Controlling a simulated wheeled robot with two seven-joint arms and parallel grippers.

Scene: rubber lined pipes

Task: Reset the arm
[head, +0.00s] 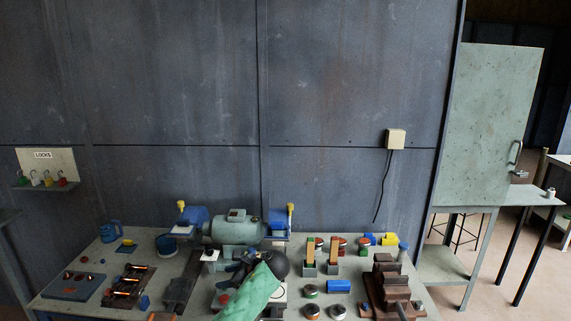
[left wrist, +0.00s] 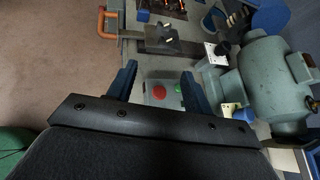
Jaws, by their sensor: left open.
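My left arm, with a green sleeve (head: 252,293) and a dark wrist, reaches over the middle of the workbench (head: 80,266). Its left gripper (head: 234,271) hangs in front of the bench grinder (head: 234,228). In the left wrist view the two blue fingers of the left gripper (left wrist: 160,82) are spread apart with nothing between them. Beyond them is a pale control box (left wrist: 163,97) with a red and a green button. I cannot tell how far the fingertips are above it. My right gripper does not show.
A tray of copper-coloured parts (head: 128,285) and a grey box (head: 74,286) lie on the left. Several small blocks and discs, a blue block (head: 339,286) and a brown vice (head: 392,287) crowd the right. A metal wall (head: 180,90) stands behind the bench.

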